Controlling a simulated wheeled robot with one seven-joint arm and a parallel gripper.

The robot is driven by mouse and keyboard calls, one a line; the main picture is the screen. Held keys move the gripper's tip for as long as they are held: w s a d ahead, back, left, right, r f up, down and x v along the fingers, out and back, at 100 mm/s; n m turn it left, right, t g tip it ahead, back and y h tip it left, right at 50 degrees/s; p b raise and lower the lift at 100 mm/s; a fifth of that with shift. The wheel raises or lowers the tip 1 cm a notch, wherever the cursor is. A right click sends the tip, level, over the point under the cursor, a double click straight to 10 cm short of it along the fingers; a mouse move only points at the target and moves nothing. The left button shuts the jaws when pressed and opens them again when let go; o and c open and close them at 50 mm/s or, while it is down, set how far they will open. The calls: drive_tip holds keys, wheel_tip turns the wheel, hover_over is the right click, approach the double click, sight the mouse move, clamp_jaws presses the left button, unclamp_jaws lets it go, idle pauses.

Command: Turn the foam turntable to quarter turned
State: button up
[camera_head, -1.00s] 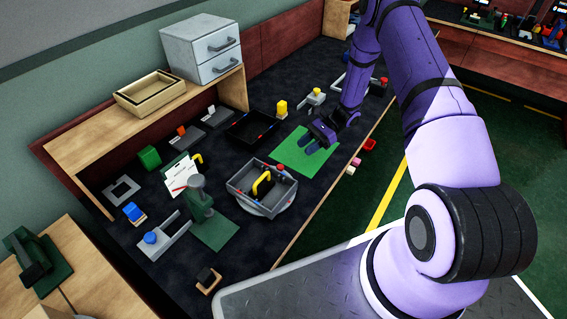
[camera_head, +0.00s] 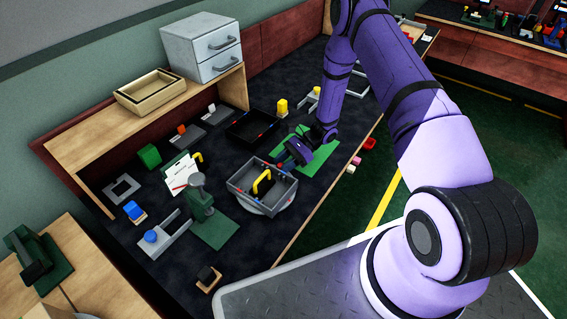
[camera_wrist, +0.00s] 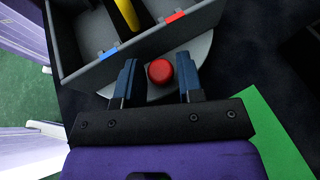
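The turntable is a light grey round disc (camera_head: 270,211) with a grey open bin (camera_head: 248,196) on top of it. The disc's edge (camera_wrist: 196,50) shows in the wrist view, curving out from under the bin (camera_wrist: 75,62). A red round knob (camera_wrist: 159,71) stands on the disc's edge. My gripper (camera_head: 284,164) is at the disc's far right edge in the head view. In the wrist view my gripper (camera_wrist: 158,66) is open, with the knob between its two blue fingers and a visible gap on each side. Finger height relative to the knob is hard to tell.
A yellow-handled object (camera_head: 262,184) stands in the bin. A green mat (camera_head: 322,158) lies beyond the gripper. A green press-like stand (camera_head: 200,200) is left of the turntable, and a black tray (camera_head: 250,128) is behind it. The bench's front edge is close on the right.

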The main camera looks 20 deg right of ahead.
sight(259, 161)
drive_tip(key=shift+c, duration=0.2)
clamp_jaws()
drive_tip(key=shift+w+a, duration=0.1)
drive_tip(key=shift+w, duration=0.05)
drive_tip(key=shift+w+a+n+g+h, duration=0.35)
drive_tip(key=shift+w+n+g, duration=0.1)
drive_tip(key=shift+n+g, duration=0.35)
drive_tip(key=shift+w+a+n+g+h, duration=0.3)
drive_tip(key=shift+w+n+g, duration=0.1)
drive_tip(key=shift+n+g, duration=0.35)
drive_tip(key=shift+w+a+n+g+h, duration=0.3)
drive_tip(key=shift+a+n+g+h, duration=0.1)
drive_tip(key=shift+n+g, duration=0.25)
drive_tip(key=shift+w+a+n+g+h, duration=0.25)
drive_tip(key=shift+w+a+n+g, duration=0.1)
drive_tip(key=shift+n+g, duration=0.2)
drive_tip(key=shift+w+a+n+g+h, duration=0.25)
drive_tip(key=shift+a+n+g+h, duration=0.35)
drive_tip(key=shift+n+g, duration=0.1)
drive_tip(key=shift+w+a+n+g+h, duration=0.2)
drive_tip(key=shift+a+n+g+h, duration=0.25)
drive_tip(key=shift+n+g+h, duration=0.15)
drive_tip(key=shift+w+a+n+g+h, duration=0.2)
drive_tip(key=shift+a+n+g+h, duration=0.55)
drive_tip(key=shift+n+h, duration=0.4)
drive_tip(key=shift+a, duration=0.2)
